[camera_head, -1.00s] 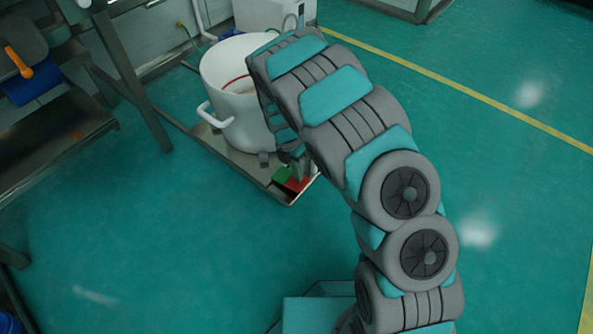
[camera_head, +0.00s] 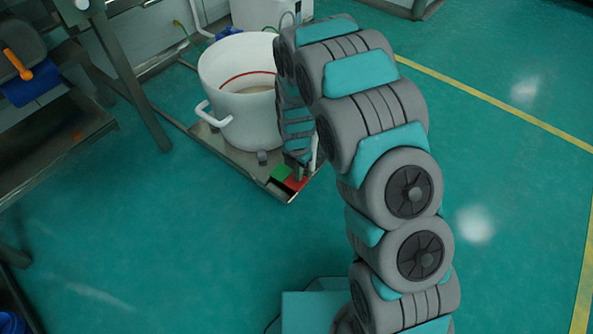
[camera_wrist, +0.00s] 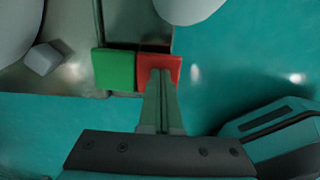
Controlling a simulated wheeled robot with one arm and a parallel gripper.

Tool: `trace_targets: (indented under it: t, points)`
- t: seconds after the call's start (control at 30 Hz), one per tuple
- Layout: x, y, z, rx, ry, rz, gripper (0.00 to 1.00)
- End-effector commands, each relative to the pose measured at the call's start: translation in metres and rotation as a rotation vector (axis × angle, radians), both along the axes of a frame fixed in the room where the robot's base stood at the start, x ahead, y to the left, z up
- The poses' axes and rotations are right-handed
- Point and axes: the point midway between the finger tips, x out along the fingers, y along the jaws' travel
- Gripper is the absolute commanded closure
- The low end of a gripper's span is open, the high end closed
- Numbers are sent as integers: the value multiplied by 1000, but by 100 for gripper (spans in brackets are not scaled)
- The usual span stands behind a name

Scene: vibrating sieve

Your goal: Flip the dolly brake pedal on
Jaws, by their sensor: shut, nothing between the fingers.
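The dolly brake pedal is a pair of flat pads at the front corner of the dolly (camera_head: 222,153). The green pad (camera_head: 281,173) is on the left and the red pad (camera_head: 296,184) on the right. In the wrist view the green pad (camera_wrist: 114,69) is fully in sight beside the red pad (camera_wrist: 157,60). My gripper (camera_wrist: 161,74) is shut and empty, its fingertips overlapping the red pad in that view. I cannot tell whether they touch it. In the head view my gripper (camera_head: 301,174) is partly hidden by my arm.
A white pot (camera_head: 241,108) with side handles stands on the dolly, close behind the pads. A metal-framed bench (camera_head: 60,150) is at the left. The green floor (camera_head: 170,240) in front of the dolly is clear.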

Motion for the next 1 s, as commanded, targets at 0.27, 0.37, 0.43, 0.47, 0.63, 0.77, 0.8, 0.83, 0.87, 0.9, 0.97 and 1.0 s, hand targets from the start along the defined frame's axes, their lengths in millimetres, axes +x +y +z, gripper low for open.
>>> trace_targets:
  t: [0.27,0.37,0.43,0.47,0.63,0.77,0.8,0.83,0.87,0.9,0.97,1.0]
  points:
    - [-3,-4,-5,102,-81,0,100]
    - [-2,-4,-5,99,-80,1,100]
    - [-2,-4,-5,98,-79,1,100]
    - [-2,-4,-4,98,-79,1,100]
    - [-1,-2,-3,98,-78,1,100]
    - [2,3,-1,98,-76,2,100]
    - [3,4,0,98,-76,2,100]
    - [4,5,0,98,-76,2,100]
    - [5,6,0,99,-77,1,100]
    - [5,7,1,98,-78,0,100]
    - [6,7,1,98,-78,0,100]
    - [6,7,2,98,-78,-1,100]
